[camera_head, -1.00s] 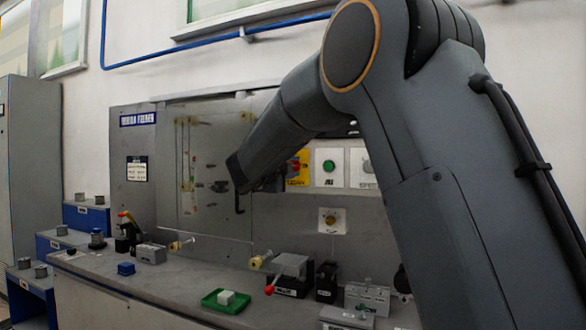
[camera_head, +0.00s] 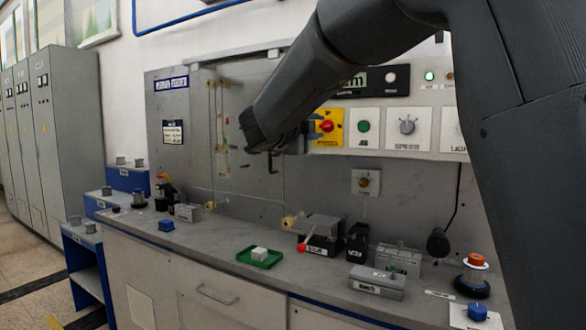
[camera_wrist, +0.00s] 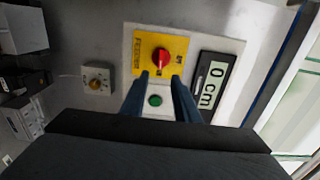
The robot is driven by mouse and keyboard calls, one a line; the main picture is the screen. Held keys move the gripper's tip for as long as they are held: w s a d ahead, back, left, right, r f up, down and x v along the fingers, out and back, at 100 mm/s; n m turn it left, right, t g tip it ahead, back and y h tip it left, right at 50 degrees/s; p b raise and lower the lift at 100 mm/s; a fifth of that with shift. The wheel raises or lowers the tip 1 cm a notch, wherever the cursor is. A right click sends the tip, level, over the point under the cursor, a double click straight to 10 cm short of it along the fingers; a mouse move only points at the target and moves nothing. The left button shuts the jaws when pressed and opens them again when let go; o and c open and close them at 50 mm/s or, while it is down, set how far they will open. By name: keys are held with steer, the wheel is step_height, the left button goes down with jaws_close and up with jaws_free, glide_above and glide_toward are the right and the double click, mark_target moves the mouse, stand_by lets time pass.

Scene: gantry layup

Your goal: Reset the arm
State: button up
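My gripper (camera_head: 276,152) hangs at the end of my raised arm, in front of the grey upright panel (camera_head: 250,215). In the wrist view my gripper's two dark fingers (camera_wrist: 161,76) stand apart with nothing between them. Beyond the tips is a red rotary knob on a yellow plate (camera_wrist: 176,45); the green button (camera_wrist: 155,100) shows between the fingers. Their distance from the fingers is hard to tell. In the head view the yellow plate (camera_head: 325,142) is just right of my gripper.
The bench (camera_head: 225,285) below carries a green tray (camera_head: 247,259) with a white block (camera_head: 259,253), a blue block (camera_head: 166,225), a red-tipped lever (camera_head: 302,247) and an orange-topped part (camera_head: 476,261). Grey cabinets (camera_head: 52,140) stand left. Open floor (camera_head: 30,270) lies at lower left.

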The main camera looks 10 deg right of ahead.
steer(key=s+a+f+n+g+y+p, duration=0.1)
steer(key=s+f+n+y, duration=0.25)
steer(key=f+n, duration=0.35)
steer(key=s+a+f+n+g+y, duration=0.15)
steer(key=f+n+y, duration=0.3)
steer(key=f, duration=0.45)
steer(key=s+a+f+n+g+y+p, duration=0.1)
steer(key=s+a+f+n+y, duration=0.2)
steer(key=f+n, duration=0.4)
steer(key=s+d+f+n+g, duration=0.2)
steer(key=s+f, duration=0.4)
steer(key=s, duration=0.5)
steer(key=s+d+f+n+g+p, duration=0.1)
steer(key=s+d+f+g, duration=0.3)
steer(key=s, duration=0.7)
steer(key=s+d+f+n+g, duration=0.3)
steer(key=s+f, duration=0.4)
steer(key=s, duration=0.4)
steer(key=shift+s+f+n+g+p, duration=0.25)
steer(key=shift+f+n+g+p, duration=0.15)
steer(key=shift+g, duration=0.65)
steer(key=shift+o, duration=0.4)
steer(key=shift+w, duration=0.1)
